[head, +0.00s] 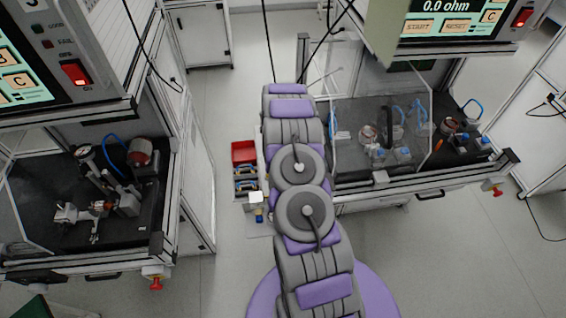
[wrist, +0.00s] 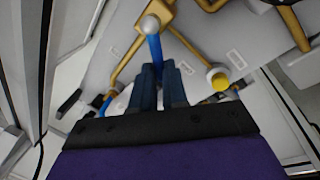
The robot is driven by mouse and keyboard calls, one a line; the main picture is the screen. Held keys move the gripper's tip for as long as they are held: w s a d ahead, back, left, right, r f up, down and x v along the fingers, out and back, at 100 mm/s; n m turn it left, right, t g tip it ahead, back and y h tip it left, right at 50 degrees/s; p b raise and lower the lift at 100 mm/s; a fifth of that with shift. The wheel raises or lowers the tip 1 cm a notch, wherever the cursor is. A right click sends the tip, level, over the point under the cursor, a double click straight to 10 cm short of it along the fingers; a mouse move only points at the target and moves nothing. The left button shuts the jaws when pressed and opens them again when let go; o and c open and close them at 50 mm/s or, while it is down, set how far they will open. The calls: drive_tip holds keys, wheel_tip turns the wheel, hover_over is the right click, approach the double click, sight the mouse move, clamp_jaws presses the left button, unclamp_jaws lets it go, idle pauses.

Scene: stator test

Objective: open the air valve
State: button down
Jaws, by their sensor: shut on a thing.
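The air valve has a blue lever (wrist: 155,46) with a rounded silver end (wrist: 150,24), set among brass-coloured pipes on a light grey panel in the wrist view. My gripper (wrist: 161,69) is shut on the blue lever, with a dark blue finger on each side of it. The lower part of the lever is hidden between the fingers. In the head view my arm stretches away up the middle, and neither the valve nor the gripper can be made out there.
A yellow-tipped fitting (wrist: 220,81) sits right of the fingers, with pipes around. Test benches stand left (head: 160,225) and right (head: 450,180) of my arm. Red bins (head: 243,152) are close to its left side. Clear floor (head: 225,85) lies between the benches.

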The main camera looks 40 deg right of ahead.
drive_tip(key=m, duration=0.1)
drive_tip(key=d+m, duration=0.1)
drive_tip(key=m, duration=0.1)
drive_tip(key=shift+w+d+g, duration=0.15)
drive_tip(key=shift+w+g, duration=0.1)
drive_tip(key=shift+g, duration=0.05)
drive_tip(key=m, duration=0.1)
drive_tip(key=d+m+p, duration=0.1)
drive_tip(key=m, duration=0.1)
drive_tip(key=shift+d+g, duration=0.2)
drive_tip(key=shift+g, duration=0.1)
drive_tip(key=m, duration=0.1)
drive_tip(key=d+m, duration=0.1)
drive_tip(key=shift+s+m+p, duration=0.1)
drive_tip(key=shift+m+p, duration=0.2)
drive_tip(key=shift+p, duration=0.05)
drive_tip(key=shift+s+d+f+m+g, duration=0.1)
drive_tip(key=shift+s+d+m+g, duration=0.1)
drive_tip(key=shift+m+g, duration=0.35)
drive_tip(key=shift+m, duration=0.35)
drive_tip(key=c, duration=1.1)
unclamp_jaws()
drive_tip(key=shift+d, duration=0.15)
drive_tip(key=shift+c, duration=0.2)
